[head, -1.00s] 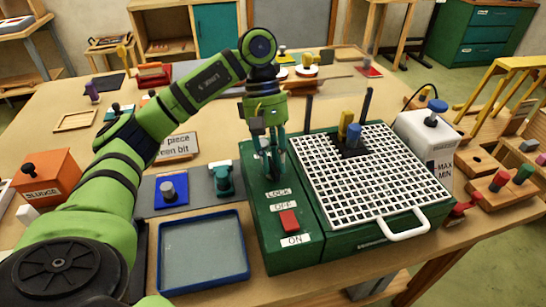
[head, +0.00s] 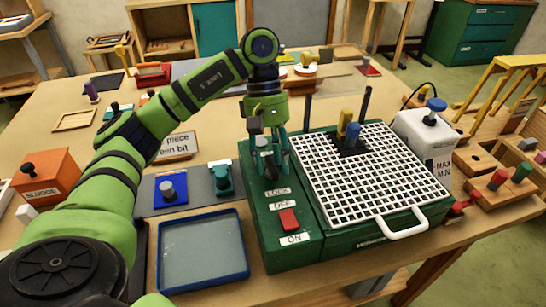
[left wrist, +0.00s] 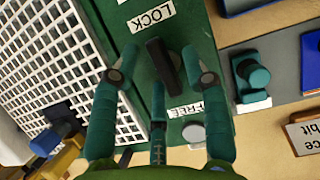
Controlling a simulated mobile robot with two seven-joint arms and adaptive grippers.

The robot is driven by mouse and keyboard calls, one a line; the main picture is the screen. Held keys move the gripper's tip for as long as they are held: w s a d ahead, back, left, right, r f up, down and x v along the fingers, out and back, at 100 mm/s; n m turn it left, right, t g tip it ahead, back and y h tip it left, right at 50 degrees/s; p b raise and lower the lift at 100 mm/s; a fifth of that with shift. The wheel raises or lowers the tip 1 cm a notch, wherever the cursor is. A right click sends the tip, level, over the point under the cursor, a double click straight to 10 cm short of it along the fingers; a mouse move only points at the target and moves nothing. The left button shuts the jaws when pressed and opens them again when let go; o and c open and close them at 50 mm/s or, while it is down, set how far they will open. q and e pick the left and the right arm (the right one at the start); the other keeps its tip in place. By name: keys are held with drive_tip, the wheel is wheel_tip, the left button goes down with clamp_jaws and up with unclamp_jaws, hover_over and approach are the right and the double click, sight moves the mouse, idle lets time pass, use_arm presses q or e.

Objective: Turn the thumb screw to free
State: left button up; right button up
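The thumb screw (left wrist: 163,66) is a black bar on top of the green machine housing (left wrist: 200,20). In the left wrist view its bar lies slightly slanted between the LOCK label (left wrist: 151,17) and the FREE label (left wrist: 187,109). In the head view the screw (head: 271,172) shows partly, below my fingers. My left gripper (head: 271,165) is over it with its three fingers spread. In the left wrist view the gripper (left wrist: 161,82) has a finger on each side of the bar, with visible gaps. It holds nothing. My right gripper is not in view.
A red switch (head: 288,219) sits in front of the screw, between OFF and ON labels. The white grid (head: 370,180) lies to the right. A grey round knob (left wrist: 194,132) is close to the FREE label. A teal clamp-like piece (head: 222,178) and a blue-rimmed tray (head: 203,283) are left of the housing.

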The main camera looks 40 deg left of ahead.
use_arm(q)
drive_tip(key=v, duration=1.2)
idle(0.7)
